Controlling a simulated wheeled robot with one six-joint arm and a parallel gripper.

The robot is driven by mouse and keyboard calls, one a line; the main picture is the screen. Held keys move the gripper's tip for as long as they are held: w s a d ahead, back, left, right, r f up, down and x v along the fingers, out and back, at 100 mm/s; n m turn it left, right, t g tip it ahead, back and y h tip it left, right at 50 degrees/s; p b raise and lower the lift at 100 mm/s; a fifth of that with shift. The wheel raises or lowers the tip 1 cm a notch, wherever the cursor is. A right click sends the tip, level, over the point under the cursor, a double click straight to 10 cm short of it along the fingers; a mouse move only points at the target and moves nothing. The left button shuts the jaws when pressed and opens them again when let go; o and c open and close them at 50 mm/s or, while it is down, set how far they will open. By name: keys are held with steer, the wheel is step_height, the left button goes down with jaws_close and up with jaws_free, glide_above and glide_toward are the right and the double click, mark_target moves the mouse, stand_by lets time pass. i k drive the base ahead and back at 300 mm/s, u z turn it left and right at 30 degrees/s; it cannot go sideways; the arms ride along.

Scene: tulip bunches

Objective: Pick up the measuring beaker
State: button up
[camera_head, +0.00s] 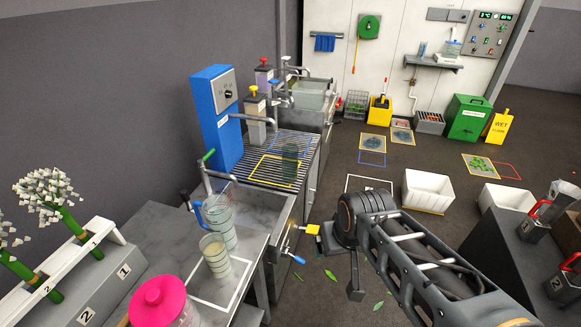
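A clear measuring beaker (214,258) with graduation marks stands upright on the counter at the lower left, partly inside a white outlined square (232,287). Behind it, a similar clear graduated jug (219,222) with a blue handle stands near the sink. I cannot tell for sure which of the two is the task's beaker. My gripper (338,262) is right of the sink front, clear of both vessels. It is seen partly from behind, and its finger opening is not clear. I see nothing held in it.
A sink (262,208), taps and a blue dispenser (215,115) lie behind. White bins (427,191) stand on the floor at right. Open floor lies beyond the arm.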

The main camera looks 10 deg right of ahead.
mark_target(213, 246)
steer(key=z, duration=0.05)
steer(key=k, duration=0.4)
steer(key=z, duration=0.7)
steer(key=i, duration=0.7)
steer(key=u, duration=2.65)
